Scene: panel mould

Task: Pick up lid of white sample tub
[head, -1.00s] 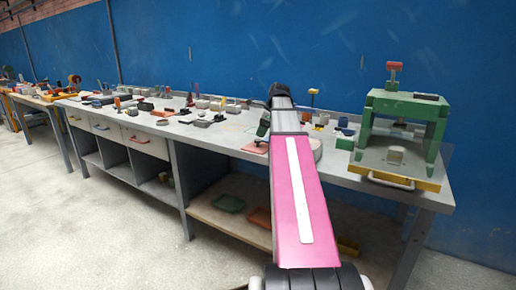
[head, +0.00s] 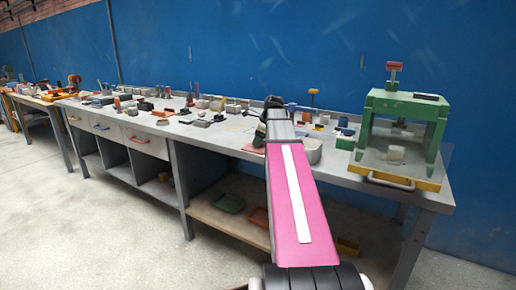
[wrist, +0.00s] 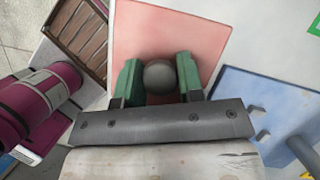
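My gripper (wrist: 160,85) has two green fingers pointing down around a dark grey round knob (wrist: 160,77) in the wrist view. The knob fills the gap between the fingers; I cannot tell whether they press on it. A pink-red mat (wrist: 205,25) lies beneath. I cannot make out the lid itself around the knob. In the head view my gripper (head: 260,136) is low over the bench, just above the mat (head: 253,149). A whitish tub-like container (head: 313,151) stands just right of my arm, partly hidden by it.
A green press frame (head: 405,105) with a yellow base stands at the bench's right end. Small parts crowd the bench (head: 195,133) to the left. In the wrist view a brown slatted tray (wrist: 75,40) lies left of the mat and a pale blue sheet (wrist: 260,105) right.

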